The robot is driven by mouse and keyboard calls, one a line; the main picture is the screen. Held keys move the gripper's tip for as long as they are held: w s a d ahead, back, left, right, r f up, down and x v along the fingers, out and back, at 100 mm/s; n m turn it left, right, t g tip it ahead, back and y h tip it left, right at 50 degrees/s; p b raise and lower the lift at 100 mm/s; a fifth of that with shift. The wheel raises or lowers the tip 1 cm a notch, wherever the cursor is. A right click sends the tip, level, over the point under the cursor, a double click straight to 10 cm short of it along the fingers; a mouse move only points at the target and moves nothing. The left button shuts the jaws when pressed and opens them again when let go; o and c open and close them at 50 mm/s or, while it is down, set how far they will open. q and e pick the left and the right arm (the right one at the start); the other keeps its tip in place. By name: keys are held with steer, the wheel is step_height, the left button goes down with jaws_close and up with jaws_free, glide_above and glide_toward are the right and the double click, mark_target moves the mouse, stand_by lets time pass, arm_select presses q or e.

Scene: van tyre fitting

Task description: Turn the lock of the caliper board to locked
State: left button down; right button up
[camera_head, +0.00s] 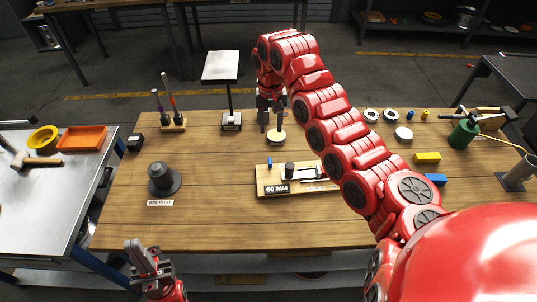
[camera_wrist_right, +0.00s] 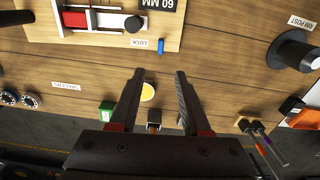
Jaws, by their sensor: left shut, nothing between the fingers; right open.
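The caliper board (camera_head: 262,190) is a wooden plate on the workbench with a "60 MM" sign, a black knob (camera_head: 289,169) and a pale slide. Its small blue lock (camera_head: 269,161) stands near the board's upper left edge. In the right wrist view the blue lock (camera_wrist_right: 160,46) is beside a "LOCK" label (camera_wrist_right: 139,43). My right gripper (camera_wrist_right: 160,73) is open and empty; the lock appears just past its fingertips, apart from them. In the head view the right gripper (camera_head: 272,112) hangs beyond the board. My left gripper (camera_head: 147,258) is shut and empty at the bench's front left.
A dark rim post (camera_head: 164,180) stands left of the board. A round pale-topped piece (camera_head: 276,138) is near my right gripper. A stand with a white plate (camera_head: 220,66) is behind. Yellow (camera_head: 427,158) and blue blocks lie right of my right arm.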

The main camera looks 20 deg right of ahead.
glide_toward(270, 160)
steer(key=shift+a+f, duration=0.1)
steer(key=shift+a, duration=0.05)
step_height(270, 160, down, 8)
steer(key=p, duration=0.3)
steer(key=shift+f, duration=0.1)
steer(key=shift+s+f, duration=0.1)
steer(key=shift+f, duration=0.35)
jaws_close()
